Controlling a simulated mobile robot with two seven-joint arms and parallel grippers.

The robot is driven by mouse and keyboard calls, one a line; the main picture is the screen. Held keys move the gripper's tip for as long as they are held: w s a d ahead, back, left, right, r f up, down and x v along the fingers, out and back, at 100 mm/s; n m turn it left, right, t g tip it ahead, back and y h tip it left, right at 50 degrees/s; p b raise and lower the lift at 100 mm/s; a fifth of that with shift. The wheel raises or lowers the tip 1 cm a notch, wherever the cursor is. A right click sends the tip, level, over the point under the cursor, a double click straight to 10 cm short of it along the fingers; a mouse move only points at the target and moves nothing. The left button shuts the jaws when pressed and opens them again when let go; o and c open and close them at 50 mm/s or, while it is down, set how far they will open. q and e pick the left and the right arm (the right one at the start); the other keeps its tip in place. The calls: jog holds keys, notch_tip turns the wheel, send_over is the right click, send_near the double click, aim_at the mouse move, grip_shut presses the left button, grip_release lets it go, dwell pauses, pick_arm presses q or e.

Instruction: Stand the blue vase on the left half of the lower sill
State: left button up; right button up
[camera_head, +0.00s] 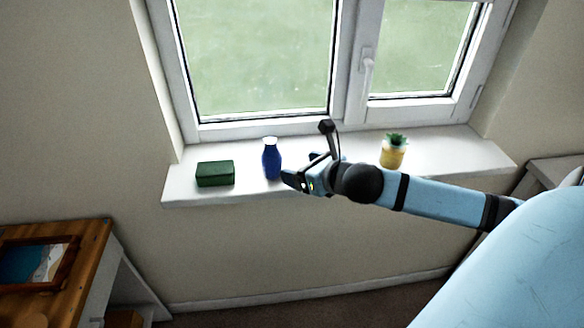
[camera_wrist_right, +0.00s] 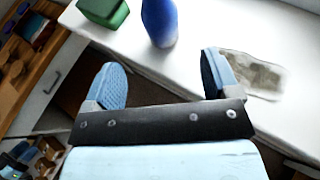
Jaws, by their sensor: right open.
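The blue vase (camera_head: 272,162), with a white top, stands upright on the left half of the white window sill (camera_head: 450,153). My right gripper (camera_head: 290,181) is just to the right of the vase and near the sill's front edge. In the right wrist view the open, empty fingers (camera_wrist_right: 165,77) point toward the vase (camera_wrist_right: 160,22), with a gap between them and it; the vase's top is cut off there.
A dark green box (camera_head: 215,173) is on the sill left of the vase. A yellow pot with a green plant (camera_head: 392,154) stands farther right. A flat greyish patch (camera_wrist_right: 252,75) lies on the sill. A wooden desk (camera_head: 95,240) is at lower left.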

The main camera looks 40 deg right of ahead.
jog(key=s+a+f+m+g, duration=0.1)
jog(key=s+a+f+m, duration=0.4)
jog(key=f+m, duration=0.4)
jog(key=s+a+f+m+y, duration=0.1)
jog(key=s+a+f+m, duration=0.4)
jog(key=f+m, duration=0.4)
jog(key=s+a+f+m+g+y, duration=0.1)
jog(key=s+a+f+m, duration=0.4)
jog(key=m, duration=1)
notch_tip(320, 180, down, 4)
jog(key=a, duration=0.2)
jog(key=shift+s+a+f+m+g, duration=0.2)
jog(key=shift+s+a+m+g, duration=0.1)
jog(key=shift+a+m, duration=0.1)
notch_tip(320, 180, up, 8)
jog(key=p, duration=0.8)
jog(key=shift+d+p, duration=0.3)
